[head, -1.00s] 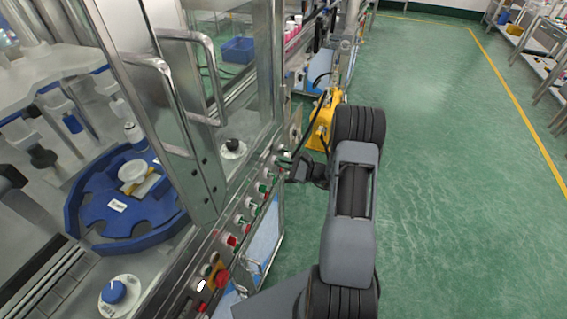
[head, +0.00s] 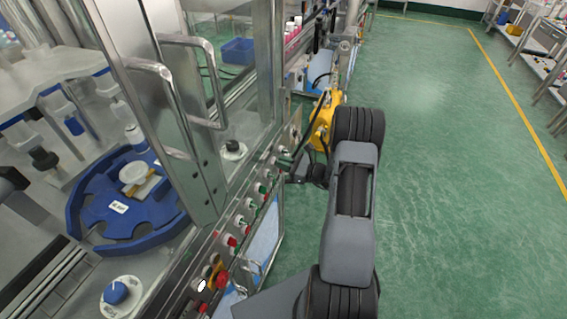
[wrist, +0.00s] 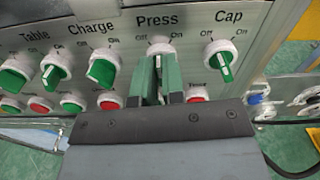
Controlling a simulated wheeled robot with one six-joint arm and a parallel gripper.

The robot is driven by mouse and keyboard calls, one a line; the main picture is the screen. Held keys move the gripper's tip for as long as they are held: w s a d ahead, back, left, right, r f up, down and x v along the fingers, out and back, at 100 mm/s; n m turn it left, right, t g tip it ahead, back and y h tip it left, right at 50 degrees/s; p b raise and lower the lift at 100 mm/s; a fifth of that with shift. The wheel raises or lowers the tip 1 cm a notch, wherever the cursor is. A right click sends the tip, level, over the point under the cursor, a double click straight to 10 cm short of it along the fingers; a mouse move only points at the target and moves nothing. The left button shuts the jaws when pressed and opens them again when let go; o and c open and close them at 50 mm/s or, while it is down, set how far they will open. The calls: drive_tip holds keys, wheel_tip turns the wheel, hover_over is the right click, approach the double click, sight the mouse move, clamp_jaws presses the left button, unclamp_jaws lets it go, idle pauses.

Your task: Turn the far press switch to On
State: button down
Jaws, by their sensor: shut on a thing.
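The Press switch (wrist: 160,47) is a knob with a white collar under the label "Press" on the steel control panel (wrist: 100,40) in the wrist view. My gripper (wrist: 158,72) has its two green fingers closed on either side of this knob. The fingers hide most of the knob, so I cannot tell which way its pointer faces. In the head view, my gripper (head: 290,165) reaches the far part of the panel from the right, and the Press switch there is too small to make out clearly.
A green Charge switch (wrist: 102,68) is left of my fingers and a green Cap switch (wrist: 221,62) is right. Red buttons (wrist: 196,93) sit just below. A yellow object (head: 322,120) stands beyond my wrist. Green floor (head: 450,170) to the right is clear.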

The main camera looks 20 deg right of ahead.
drive_tip(key=shift+w+d+m+p, duration=0.15)
drive_tip(key=shift+m+p, duration=0.7)
drive_tip(key=shift+m, duration=2.65)
drive_tip(key=c, duration=1.2)
unclamp_jaws()
drive_tip(key=b+v, duration=0.2)
drive_tip(key=v, duration=1.1)
drive_tip(key=shift+s+d, duration=0.2)
drive_tip(key=shift+d, duration=0.15)
